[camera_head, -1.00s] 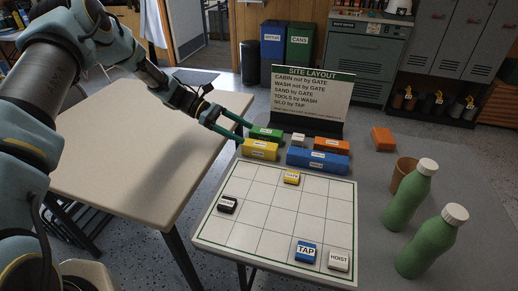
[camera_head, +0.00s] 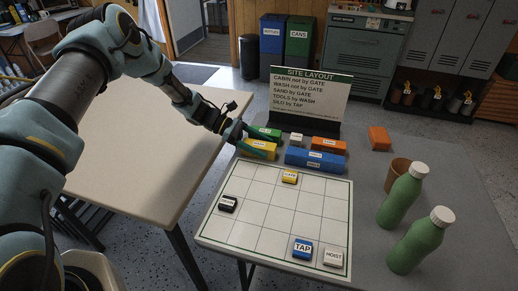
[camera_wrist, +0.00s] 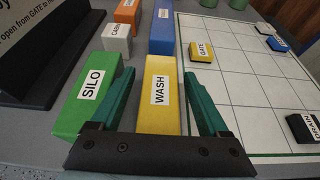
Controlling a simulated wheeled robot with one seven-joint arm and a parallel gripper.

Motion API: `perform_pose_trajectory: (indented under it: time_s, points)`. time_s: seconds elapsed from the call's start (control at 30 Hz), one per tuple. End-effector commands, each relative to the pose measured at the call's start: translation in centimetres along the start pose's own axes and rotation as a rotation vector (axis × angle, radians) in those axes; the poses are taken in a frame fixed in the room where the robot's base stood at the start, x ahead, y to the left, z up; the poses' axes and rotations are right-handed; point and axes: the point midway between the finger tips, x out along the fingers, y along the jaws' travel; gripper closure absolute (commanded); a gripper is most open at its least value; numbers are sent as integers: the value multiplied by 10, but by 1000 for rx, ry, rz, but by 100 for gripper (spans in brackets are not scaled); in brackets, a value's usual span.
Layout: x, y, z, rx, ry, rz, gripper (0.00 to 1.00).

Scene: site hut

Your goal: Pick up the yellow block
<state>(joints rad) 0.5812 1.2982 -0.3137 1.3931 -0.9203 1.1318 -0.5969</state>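The yellow block labelled WASH (camera_wrist: 158,118) lies in the wrist view between my gripper's two green fingers. My gripper (camera_wrist: 157,75) is open, one finger along each long side of the block. I cannot tell whether the fingers touch it. In the head view the yellow block (camera_head: 258,156) is partly covered by a finger of my gripper (camera_head: 276,146). A smaller yellow tile labelled GATE (camera_head: 290,176) sits on the white grid board (camera_head: 262,215); it also shows in the wrist view (camera_wrist: 203,51).
The green SILO block (camera_wrist: 88,105) lies close on the left of the left finger. A blue block (camera_head: 315,162), orange block (camera_head: 328,144) and white CABIN block (camera_wrist: 117,38) are behind. The sign (camera_head: 308,95) stands at the back. Two green bottles (camera_head: 402,195) stand at right.

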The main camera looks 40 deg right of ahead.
Motion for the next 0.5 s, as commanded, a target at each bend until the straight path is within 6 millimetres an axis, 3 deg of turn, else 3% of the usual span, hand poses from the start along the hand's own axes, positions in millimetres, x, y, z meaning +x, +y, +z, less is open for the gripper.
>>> perform_pose_trajectory:
  time_s: [0.07,0.5]
  points:
    - [0,0,0,0,0,0,32]
    - [0,0,0,0,0,0,81]
